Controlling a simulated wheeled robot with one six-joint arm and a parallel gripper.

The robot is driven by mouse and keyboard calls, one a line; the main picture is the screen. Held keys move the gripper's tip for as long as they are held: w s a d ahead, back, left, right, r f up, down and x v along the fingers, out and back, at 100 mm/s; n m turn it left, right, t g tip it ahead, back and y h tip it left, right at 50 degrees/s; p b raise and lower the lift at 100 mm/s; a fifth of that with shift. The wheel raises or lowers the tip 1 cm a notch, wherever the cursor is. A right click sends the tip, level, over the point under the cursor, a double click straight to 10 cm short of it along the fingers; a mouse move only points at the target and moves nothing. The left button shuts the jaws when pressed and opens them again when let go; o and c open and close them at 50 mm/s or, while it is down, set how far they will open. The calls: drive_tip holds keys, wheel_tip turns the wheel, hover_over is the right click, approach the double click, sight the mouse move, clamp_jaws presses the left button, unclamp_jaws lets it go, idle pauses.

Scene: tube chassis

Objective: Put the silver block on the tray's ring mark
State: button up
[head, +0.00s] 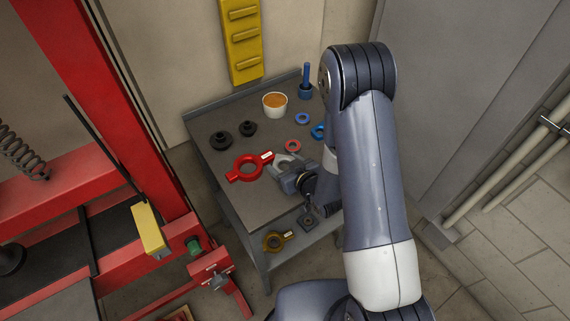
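A silver-grey ring-shaped block (284,161) lies on the grey table, just right of the red ring block, partly covered by my wrist. My gripper (308,192) is at the end of my arm, low over the front right of the table, close to the silver block. Its fingers are small and dark against the table, so I cannot tell whether they are open or touching anything. A small dark square piece with a round mark (309,221) shows below the gripper; I cannot tell whether it is the tray's ring mark. No tray stands out clearly.
On the table are a red ring block (240,173), two black knobs (221,141), a white cup (275,105), a blue peg (306,85) and small rings (293,146). A brass ring block (277,241) sits lower, by the front edge. A red frame (115,100) stands left.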

drive_tip(key=o, duration=0.4)
drive_tip(key=shift+r, duration=0.1)
